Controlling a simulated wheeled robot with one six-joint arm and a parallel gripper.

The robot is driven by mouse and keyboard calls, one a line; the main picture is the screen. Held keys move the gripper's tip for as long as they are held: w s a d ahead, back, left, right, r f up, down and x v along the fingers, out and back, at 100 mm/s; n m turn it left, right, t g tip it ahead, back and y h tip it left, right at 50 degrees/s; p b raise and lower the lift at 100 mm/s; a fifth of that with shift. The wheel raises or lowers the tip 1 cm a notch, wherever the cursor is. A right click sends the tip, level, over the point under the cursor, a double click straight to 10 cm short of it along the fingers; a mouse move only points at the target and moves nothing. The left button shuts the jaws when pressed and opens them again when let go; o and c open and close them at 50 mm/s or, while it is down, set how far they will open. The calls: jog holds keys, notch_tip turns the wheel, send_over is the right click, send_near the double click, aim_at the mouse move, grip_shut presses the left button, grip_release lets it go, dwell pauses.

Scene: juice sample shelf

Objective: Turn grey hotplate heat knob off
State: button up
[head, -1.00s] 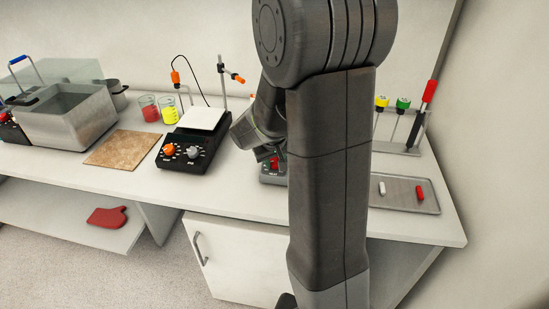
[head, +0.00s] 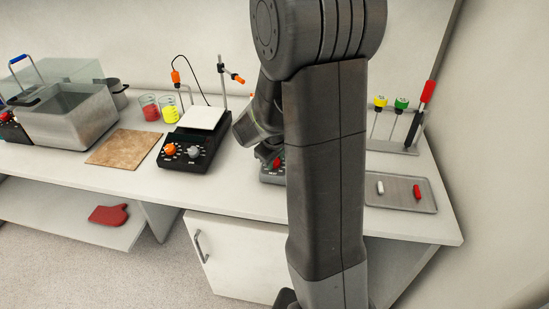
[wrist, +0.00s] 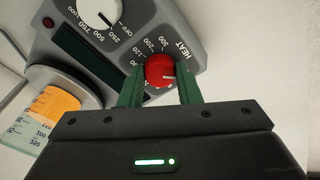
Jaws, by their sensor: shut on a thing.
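The grey hotplate (wrist: 195,25) fills the top of the wrist view. Its red heat knob (wrist: 160,68) sits beside the word HEAT and a number scale. A pale pointer line on the knob points to the right in that view. My gripper (wrist: 158,82) has its green fingers on either side of the red knob and is shut on it. In the head view, only the front part of the grey hotplate (head: 268,178) shows, mostly hidden behind my arm.
A white knob (wrist: 98,12) with an OFF mark is close by on the hotplate. A beaker of orange liquid (wrist: 55,105) stands beside it. A black hotplate (head: 190,150) stands to the left, and a metal tray (head: 400,203) lies to the right.

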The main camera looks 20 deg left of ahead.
jog(key=o, duration=1)
jog(key=shift+c, duration=0.2)
jog(key=v, duration=1.3)
jog(key=shift+r+b, duration=0.3)
jog(key=shift+r, duration=0.1)
jog(key=shift+s+f, duration=0.1)
jog(key=shift+s, duration=0.05)
jog(key=x, duration=1.3)
jog(key=shift+f+p, duration=0.3)
jog(key=shift+f, duration=0.05)
jog(key=shift+r, duration=0.1)
